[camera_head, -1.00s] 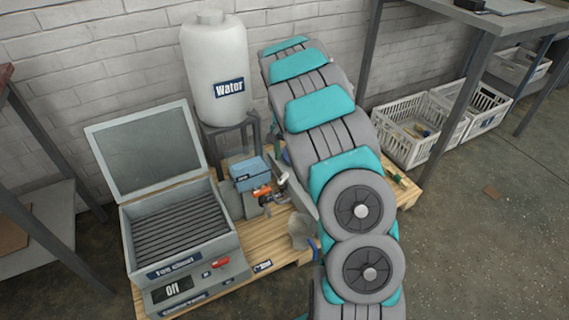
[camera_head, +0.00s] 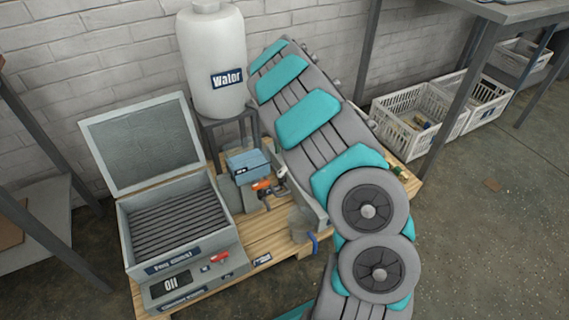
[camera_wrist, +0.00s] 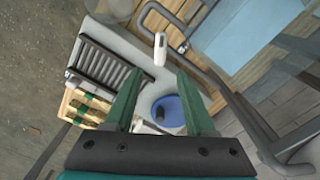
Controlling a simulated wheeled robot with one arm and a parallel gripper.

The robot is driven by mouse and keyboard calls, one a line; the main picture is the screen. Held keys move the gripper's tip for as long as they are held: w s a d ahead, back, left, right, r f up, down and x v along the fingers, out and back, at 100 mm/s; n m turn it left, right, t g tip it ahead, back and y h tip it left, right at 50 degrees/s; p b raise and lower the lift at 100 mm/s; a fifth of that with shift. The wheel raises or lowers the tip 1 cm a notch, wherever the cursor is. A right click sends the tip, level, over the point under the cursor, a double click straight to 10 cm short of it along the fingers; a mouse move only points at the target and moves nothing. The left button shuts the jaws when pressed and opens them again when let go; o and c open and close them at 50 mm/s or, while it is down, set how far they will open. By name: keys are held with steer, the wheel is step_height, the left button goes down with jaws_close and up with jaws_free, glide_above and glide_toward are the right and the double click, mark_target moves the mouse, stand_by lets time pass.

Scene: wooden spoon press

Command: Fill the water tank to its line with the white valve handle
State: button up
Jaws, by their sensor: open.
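The white valve handle (camera_wrist: 160,49) shows in the wrist view, just beyond my fingertips and between their lines. My gripper (camera_wrist: 158,76) has its two green fingers wide apart with nothing between them. In the head view my arm hides most of the gripper. A white tank labelled Water (camera_head: 212,62) stands on a dark stand at the back. A small light-blue box (camera_head: 247,166) sits below it, beside an orange-handled part (camera_head: 262,186). No fill line or water level can be made out.
A grey machine with a raised lid (camera_head: 145,145) and a red switch (camera_head: 220,257) stands on the wooden pallet (camera_head: 270,243). White crates (camera_head: 418,115) lie at right. The wrist view shows a round blue part (camera_wrist: 172,112), a slatted rack (camera_wrist: 103,64) and dark tubes nearby.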

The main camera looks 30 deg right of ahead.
mark_target(285, 166)
step_height(285, 166, down, 7)
steer(key=shift+r, duration=0.2)
steer(key=shift+c, duration=0.2)
jaws_close()
stand_by(0.5)
